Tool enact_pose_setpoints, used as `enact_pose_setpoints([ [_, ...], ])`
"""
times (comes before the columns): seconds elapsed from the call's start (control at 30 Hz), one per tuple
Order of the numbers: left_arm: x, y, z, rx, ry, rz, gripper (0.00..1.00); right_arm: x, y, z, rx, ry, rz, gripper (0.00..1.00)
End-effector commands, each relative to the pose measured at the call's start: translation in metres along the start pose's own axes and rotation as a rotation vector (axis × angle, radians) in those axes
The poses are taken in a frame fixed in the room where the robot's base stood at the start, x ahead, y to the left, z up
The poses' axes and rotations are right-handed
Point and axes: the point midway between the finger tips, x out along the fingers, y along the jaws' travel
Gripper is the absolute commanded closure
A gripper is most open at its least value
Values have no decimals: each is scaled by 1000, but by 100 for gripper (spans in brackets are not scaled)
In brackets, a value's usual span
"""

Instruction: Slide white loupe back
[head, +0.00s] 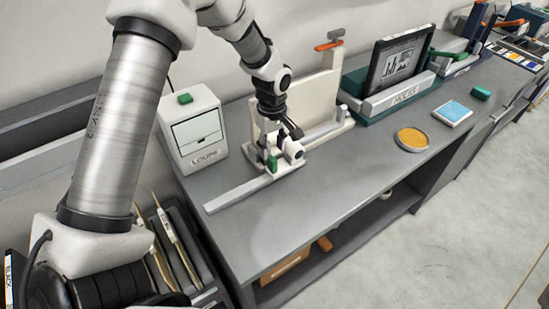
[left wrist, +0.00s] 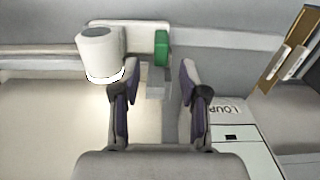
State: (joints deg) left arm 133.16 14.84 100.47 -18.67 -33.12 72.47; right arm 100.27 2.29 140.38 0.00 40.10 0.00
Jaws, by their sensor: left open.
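The white loupe (head: 293,151) is a round white head on a carriage with a green knob (head: 272,164). It stands on a long pale rail (head: 235,194) at the foot of an upright cream panel. My left gripper (head: 279,137) is over the carriage, pointing down, and partly hides it. In the left wrist view, the loupe (left wrist: 101,52) is beyond the left finger, and the green knob (left wrist: 161,47) lies just past the gap between the open fingertips (left wrist: 154,80). Nothing is between the fingers; I cannot tell whether they touch the carriage. My right gripper is not in view.
A white box marked LOUPE (head: 192,131) with a green top button stands left of the panel (head: 318,98). A dark framed screen (head: 397,62), an orange disc (head: 412,139) and a blue tile (head: 452,113) are to the right. The front counter strip is clear.

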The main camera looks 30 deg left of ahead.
Motion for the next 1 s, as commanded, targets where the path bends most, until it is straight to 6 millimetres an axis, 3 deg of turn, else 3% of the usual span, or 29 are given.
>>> enact_pose_setpoints([
  [0.27, 46, -1, 0, 1, -1, -3, 56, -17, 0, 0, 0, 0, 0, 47],
  [0.53, 53, 0, 0, 1, 0, 0, 56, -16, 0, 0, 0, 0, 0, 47],
  [0.57, 53, 0, 0, 1, 0, 0, 60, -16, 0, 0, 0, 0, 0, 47],
  [0.67, 53, 0, 0, 2, 0, 0, 95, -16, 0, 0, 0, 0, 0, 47],
  [0.7, 52, 0, 0, 2, 0, 0, 100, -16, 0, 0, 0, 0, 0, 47],
  [1.0, 53, 1, 0, 2, 0, 0, 100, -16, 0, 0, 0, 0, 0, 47],
])
